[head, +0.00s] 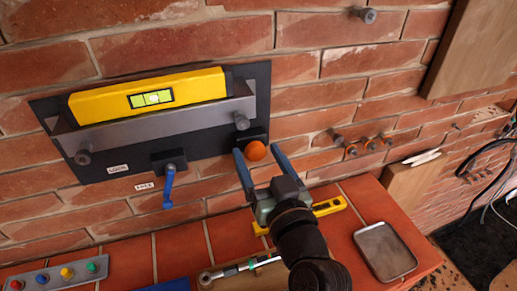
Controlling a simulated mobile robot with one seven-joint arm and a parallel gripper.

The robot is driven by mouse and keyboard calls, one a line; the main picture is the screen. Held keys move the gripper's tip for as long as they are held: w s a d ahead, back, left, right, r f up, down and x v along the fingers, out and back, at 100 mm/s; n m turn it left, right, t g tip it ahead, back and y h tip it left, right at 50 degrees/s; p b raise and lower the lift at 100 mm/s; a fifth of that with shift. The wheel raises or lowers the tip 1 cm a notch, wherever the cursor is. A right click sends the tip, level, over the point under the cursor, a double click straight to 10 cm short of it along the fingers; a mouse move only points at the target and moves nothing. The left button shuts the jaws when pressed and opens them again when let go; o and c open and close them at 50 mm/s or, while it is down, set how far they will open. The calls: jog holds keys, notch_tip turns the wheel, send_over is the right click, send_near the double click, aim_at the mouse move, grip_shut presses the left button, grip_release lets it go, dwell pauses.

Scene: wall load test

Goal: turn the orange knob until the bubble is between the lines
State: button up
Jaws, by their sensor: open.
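The orange knob (255,151) sticks out at the lower right of a dark plate (262,90) on the brick wall. My gripper (258,154) is open, with its two blue fingers on either side of the knob; I cannot tell whether they touch it. A yellow spirit level (200,84) sits on a grey bar (160,121) on the plate, its left end lower in the picture. Its green vial (139,101) shows a pale bubble (154,97) near the middle; its exact place between the lines is too small to tell.
A blue lever (168,188) hangs below the plate, left of the knob. On the red-tiled ledge lie a grey tray (385,251), a yellow tool (329,207), a silver tool (238,268) and a panel of coloured buttons (55,276). Bolts (352,149) stick out of the wall at right.

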jog(key=shift+w+a, duration=0.1)
jog(key=shift+w, duration=0.2)
grip_shut()
jog(key=shift+m, duration=0.3)
jog(key=shift+m+p, duration=0.7)
jog(key=shift+m, duration=1.8)
grip_release()
